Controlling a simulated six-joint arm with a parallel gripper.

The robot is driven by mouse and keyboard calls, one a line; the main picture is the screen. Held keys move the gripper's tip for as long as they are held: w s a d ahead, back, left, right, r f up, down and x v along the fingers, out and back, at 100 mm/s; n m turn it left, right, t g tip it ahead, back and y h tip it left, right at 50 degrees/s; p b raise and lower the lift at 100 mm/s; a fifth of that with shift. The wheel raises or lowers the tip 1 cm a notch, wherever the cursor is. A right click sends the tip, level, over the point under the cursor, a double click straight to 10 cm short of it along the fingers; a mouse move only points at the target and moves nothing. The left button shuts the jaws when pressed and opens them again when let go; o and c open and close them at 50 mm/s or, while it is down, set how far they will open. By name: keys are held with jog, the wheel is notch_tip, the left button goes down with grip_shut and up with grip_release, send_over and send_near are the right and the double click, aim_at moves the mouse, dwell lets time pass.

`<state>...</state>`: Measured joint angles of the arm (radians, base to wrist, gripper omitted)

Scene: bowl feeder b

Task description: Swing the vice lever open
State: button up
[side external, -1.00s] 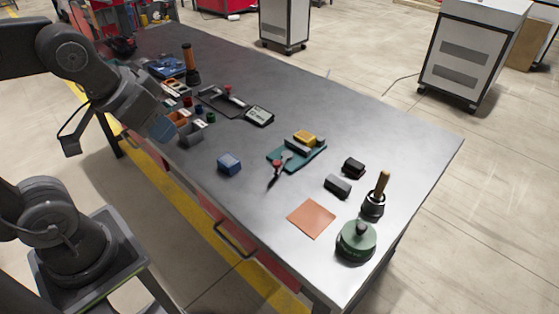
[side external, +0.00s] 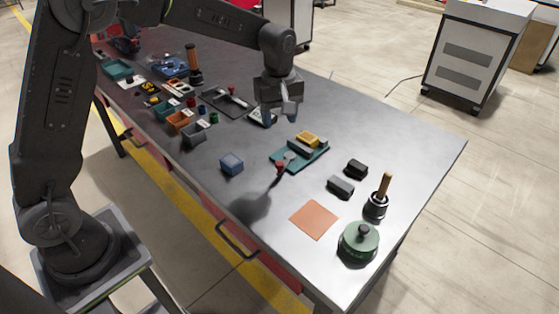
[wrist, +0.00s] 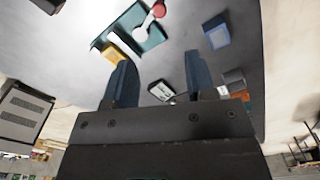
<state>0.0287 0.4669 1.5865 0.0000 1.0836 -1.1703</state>
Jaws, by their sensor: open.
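The vice (side external: 318,155) has a teal base, grey jaws and a yellow block (side external: 307,138) at its back side. Its lever ends in a red knob (side external: 280,168) at the front left of the base. In the wrist view the vice (wrist: 152,41) is at the upper left, with the pale lever reaching to the red knob (wrist: 158,10) at the top edge. My gripper (side external: 282,117) is open and empty, pointing down above the table, behind and left of the vice and apart from it. Its two fingers show apart in the wrist view (wrist: 161,78).
A blue block (side external: 231,163) sits left of the vice. Dark blocks (side external: 341,187), an orange square (side external: 313,219), a green round object (side external: 358,243) and a wooden-handled tool (side external: 379,196) are to the right. Bins (side external: 193,134) and a black tray are behind left.

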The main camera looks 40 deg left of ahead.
aim_at(279, 163)
notch_tip(279, 163, down, 14)
jog(key=shift+w+f, duration=0.1)
dwell(0.5)
jog(key=shift+c, duration=0.5)
grip_shut()
